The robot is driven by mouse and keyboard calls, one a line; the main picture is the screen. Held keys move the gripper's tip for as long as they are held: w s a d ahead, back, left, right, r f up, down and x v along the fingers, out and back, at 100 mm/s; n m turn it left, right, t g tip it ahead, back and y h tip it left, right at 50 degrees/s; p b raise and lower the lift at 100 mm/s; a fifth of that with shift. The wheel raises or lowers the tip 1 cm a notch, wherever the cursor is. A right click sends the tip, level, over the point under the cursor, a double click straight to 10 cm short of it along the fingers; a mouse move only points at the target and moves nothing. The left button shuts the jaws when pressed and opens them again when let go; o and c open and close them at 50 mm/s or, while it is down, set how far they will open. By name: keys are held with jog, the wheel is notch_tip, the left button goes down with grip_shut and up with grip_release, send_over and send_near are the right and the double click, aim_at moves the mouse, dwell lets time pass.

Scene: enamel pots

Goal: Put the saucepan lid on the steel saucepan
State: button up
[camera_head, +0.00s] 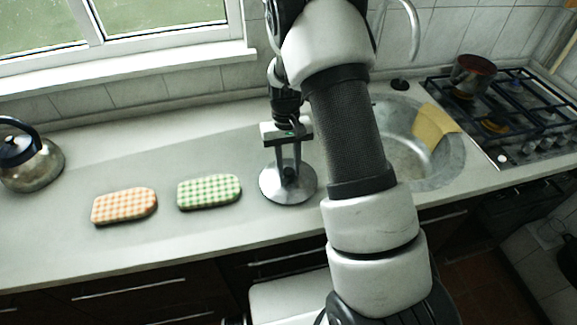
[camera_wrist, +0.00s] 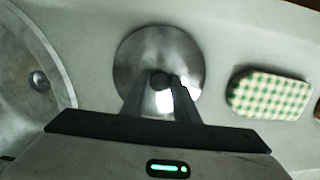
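The saucepan lid (camera_head: 273,188) is a round, shiny steel disc with a dark knob, lying flat on the grey counter left of the sink. It also shows in the wrist view (camera_wrist: 135,60). My gripper (camera_head: 289,168) points down over it, with its two fingers on either side of the knob. In the wrist view, the fingertips (camera_wrist: 163,84) are close around the knob. I cannot tell whether they press on it. An open pot (camera_head: 472,72), dark with a reddish-brown look, stands on the hob at the back right. I cannot tell whether it is the steel saucepan.
A green-checked pad (camera_head: 209,191) and an orange-checked pad (camera_head: 124,205) lie left of the lid. A kettle (camera_head: 30,160) stands at the far left. The round sink (camera_head: 400,155), with a yellow cloth (camera_head: 434,125) at its rim, and a tap (camera_head: 414,30) lie between lid and hob (camera_head: 520,110).

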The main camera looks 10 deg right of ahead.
jog(key=shift+o, duration=1.3)
